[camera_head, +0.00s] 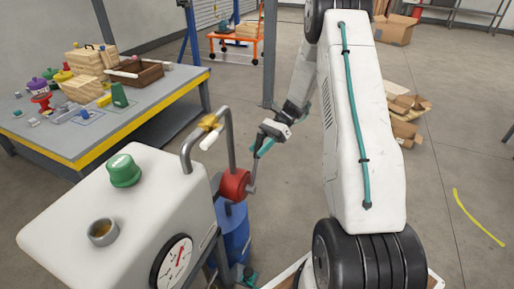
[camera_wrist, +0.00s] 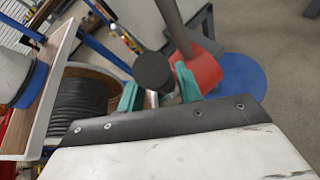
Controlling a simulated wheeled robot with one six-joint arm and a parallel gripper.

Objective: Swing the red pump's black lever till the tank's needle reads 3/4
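The red pump (camera_head: 235,184) sits beside the white tank (camera_head: 60,225); its red body also shows in the wrist view (camera_wrist: 203,72). The lever (camera_head: 252,176) rises from the pump, its upper end close to my gripper (camera_head: 261,148). In the wrist view a round black lever end (camera_wrist: 153,70) lies between and slightly beyond the teal fingertips of my gripper (camera_wrist: 157,86). The fingers look apart, with a gap between them; firm contact does not show. The tank's round gauge (camera_head: 172,262) has a red needle pointing up and right; its marks are too small to read.
A blue drum (camera_head: 232,232) stands below the pump. A workbench (camera_head: 150,112) with several objects is at left. Cardboard boxes (camera_head: 403,105) lie on the floor at right.

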